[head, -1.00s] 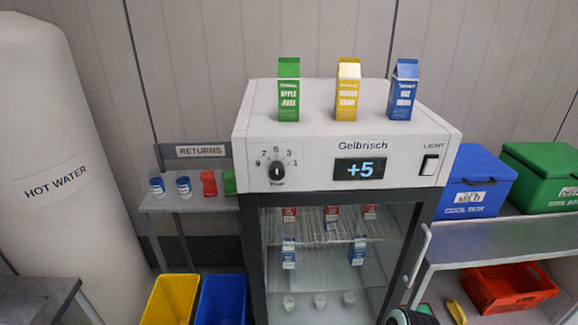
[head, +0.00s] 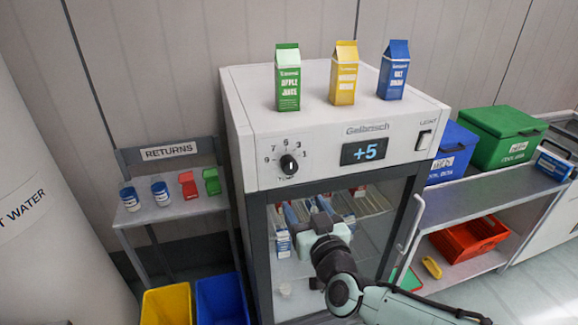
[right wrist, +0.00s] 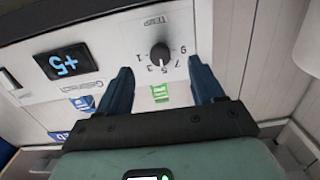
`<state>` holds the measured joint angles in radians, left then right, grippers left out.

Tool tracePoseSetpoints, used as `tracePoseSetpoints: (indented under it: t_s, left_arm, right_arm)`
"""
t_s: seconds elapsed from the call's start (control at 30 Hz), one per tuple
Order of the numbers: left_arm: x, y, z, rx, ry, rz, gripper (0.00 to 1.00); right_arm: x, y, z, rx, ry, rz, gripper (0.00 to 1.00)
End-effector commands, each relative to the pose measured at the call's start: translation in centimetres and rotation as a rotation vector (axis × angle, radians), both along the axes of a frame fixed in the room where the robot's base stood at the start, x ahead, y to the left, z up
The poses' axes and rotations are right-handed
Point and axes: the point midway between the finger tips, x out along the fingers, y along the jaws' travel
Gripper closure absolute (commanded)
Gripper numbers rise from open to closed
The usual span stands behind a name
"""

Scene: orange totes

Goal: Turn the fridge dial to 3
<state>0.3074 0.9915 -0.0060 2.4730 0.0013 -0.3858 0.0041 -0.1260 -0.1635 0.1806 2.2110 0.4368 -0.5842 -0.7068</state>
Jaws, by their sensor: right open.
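The fridge dial (head: 289,164) is a black knob on the white front panel, left of the +5 display (head: 364,151). Numbers 9, 7, 5, 3 and 1 run around it; its exact setting is too small to read. My right gripper (head: 318,222) is in front of the fridge door, below the dial. In the right wrist view the dial (right wrist: 160,56) appears upside down, between and beyond the two blue fingers of my right gripper (right wrist: 160,76). The fingers are spread, empty and apart from the knob. My left gripper is not in view.
Green, yellow and blue cartons (head: 342,72) stand on the fridge top. The door handle (head: 409,225) is right of my arm. A returns shelf (head: 180,205) with small items stands left; cool boxes (head: 497,140) sit on the right bench. The panel around the dial is clear.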

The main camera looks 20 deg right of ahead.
Motion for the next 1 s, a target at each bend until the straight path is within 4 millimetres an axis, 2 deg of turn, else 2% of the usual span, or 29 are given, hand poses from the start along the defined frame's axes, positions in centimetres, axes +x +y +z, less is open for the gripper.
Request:
tracePoseSetpoints:
  t_s: [0.03,0.1,0.23,0.7,0.83,1.0]
  left_arm:
    - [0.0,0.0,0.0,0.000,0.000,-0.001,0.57]
    - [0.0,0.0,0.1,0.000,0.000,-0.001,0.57]
    - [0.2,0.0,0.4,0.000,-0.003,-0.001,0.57]
    - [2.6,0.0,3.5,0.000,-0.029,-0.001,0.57]
    - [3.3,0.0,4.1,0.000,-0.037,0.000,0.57]
    - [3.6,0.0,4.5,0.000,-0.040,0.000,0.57]
  right_arm:
    - [-0.4,-0.1,1.5,-0.001,-0.031,-0.004,0.33]
    - [-0.5,-0.1,2.5,-0.004,-0.051,-0.007,0.33]
    - [0.5,-0.1,2.9,-0.005,-0.057,-0.009,0.33]
    - [10.0,0.1,3.0,-0.004,-0.056,-0.010,0.33]
    - [11.6,0.2,2.9,-0.005,-0.056,-0.009,0.33]
    - [12.6,0.2,2.8,-0.005,-0.056,-0.009,0.33]
